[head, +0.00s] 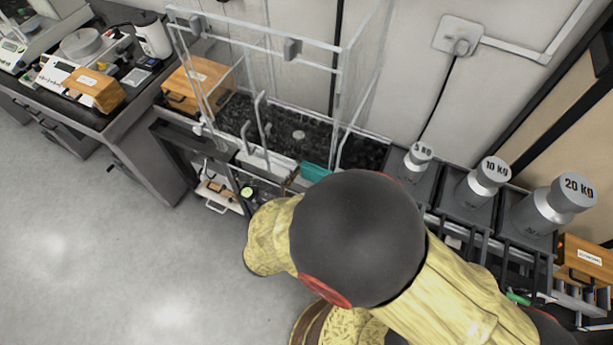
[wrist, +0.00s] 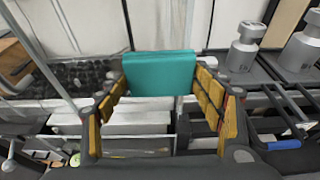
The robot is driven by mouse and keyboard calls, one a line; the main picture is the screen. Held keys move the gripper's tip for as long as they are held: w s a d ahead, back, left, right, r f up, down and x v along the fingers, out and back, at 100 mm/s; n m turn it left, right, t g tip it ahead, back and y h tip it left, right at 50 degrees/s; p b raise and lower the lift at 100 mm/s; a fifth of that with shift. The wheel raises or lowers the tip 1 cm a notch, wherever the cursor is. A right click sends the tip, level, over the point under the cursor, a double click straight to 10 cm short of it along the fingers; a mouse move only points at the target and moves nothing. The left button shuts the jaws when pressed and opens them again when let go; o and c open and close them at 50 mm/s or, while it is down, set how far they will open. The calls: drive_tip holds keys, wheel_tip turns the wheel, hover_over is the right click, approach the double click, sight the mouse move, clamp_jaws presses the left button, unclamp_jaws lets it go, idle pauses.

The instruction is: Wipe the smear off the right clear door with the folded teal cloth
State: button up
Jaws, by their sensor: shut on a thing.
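The folded teal cloth (wrist: 160,72) is held between the two orange-padded fingers of my gripper (wrist: 161,88) in the wrist view. The cloth also shows in the head view (head: 314,172), low at the front right of the clear enclosure. My arm hides most of the gripper there. The right clear door seems to be the clear panel at the enclosure's right side (head: 362,85). I cannot make out a smear on it. I cannot tell whether the cloth touches a panel.
Metal weights stand to the right: 5 kg (head: 418,160), 10 kg (head: 482,183) and 20 kg (head: 552,205). A wooden box (head: 200,82) stands at the enclosure's left. Another bench (head: 118,120) with scales is at far left. The grey floor (head: 110,240) at left is clear.

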sight(295, 163)
drive_tip(key=shift+w+a, duration=0.45)
drive_tip(key=shift+a, duration=0.65)
drive_tip(key=shift+w+a, duration=0.45)
drive_tip(key=shift+a, duration=0.65)
drive_tip(key=shift+w+a, duration=0.45)
drive_tip(key=shift+a, duration=0.65)
drive_tip(key=shift+s, duration=0.1)
drive_tip(key=shift+s+a+p, duration=0.15)
drive_tip(key=shift+s+a, duration=0.2)
drive_tip(key=shift+s, duration=0.55)
drive_tip(key=shift+s+a+p, duration=0.15)
drive_tip(key=shift+s+a, duration=0.25)
drive_tip(key=shift+s, duration=0.55)
drive_tip(key=shift+s+a+p, duration=0.15)
drive_tip(key=shift+s+a, duration=0.2)
drive_tip(key=shift+s, duration=0.55)
drive_tip(key=shift+s+a, duration=0.3)
drive_tip(key=shift+s, duration=0.4)
drive_tip(key=shift+s+a, duration=0.25)
drive_tip(key=shift+s, duration=0.45)
